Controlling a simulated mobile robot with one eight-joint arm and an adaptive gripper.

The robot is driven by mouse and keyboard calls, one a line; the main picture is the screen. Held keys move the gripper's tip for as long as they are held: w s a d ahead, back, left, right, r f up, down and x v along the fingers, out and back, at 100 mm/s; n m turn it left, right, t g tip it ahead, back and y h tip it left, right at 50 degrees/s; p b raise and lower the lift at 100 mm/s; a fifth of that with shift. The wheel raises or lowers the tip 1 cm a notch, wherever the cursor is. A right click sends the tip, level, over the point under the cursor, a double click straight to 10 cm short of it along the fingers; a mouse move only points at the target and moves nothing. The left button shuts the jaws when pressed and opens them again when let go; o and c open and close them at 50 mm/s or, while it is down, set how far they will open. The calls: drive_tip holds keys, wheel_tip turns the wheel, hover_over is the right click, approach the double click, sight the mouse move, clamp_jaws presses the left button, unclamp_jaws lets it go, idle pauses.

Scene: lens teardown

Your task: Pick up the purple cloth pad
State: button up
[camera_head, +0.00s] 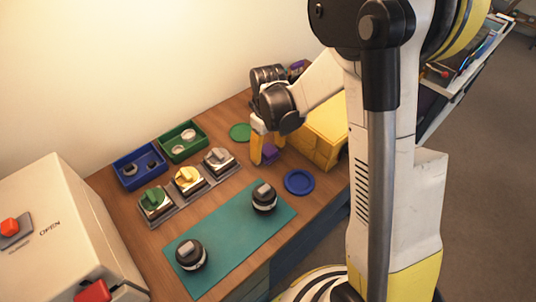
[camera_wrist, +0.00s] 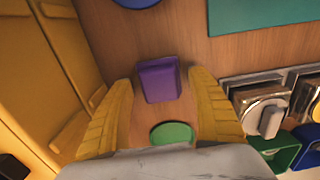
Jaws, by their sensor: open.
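The purple cloth pad (camera_wrist: 159,80) is a small block-like purple piece on the wooden table. In the wrist view it lies ahead of and between the two yellow fingers of my gripper (camera_wrist: 168,105), which are open and apart from it. In the head view the pad (camera_head: 268,152) shows beside my gripper (camera_head: 263,150), partly hidden by a yellow finger. The fingers point down towards the table there. Nothing is held.
A yellow box (camera_head: 318,133) stands close to the right of the pad. A green disc (camera_head: 240,132) and blue dish (camera_head: 299,182) lie nearby. Switch-like units (camera_head: 220,160), blue (camera_head: 128,179) and green (camera_head: 166,148) trays, and a teal mat (camera_head: 225,243) with black parts occupy the left and front.

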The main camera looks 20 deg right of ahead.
sight(268, 149)
drive_tip(key=c, duration=1.1)
drive_tip(key=shift+c, duration=0.2)
wheel_tip(268, 149, up, 10)
drive_tip(key=p, duration=0.4)
drive_tip(key=shift+r, duration=0.1)
drive_tip(key=shift+o, duration=0.8)
drive_tip(key=shift+c, duration=0.7)
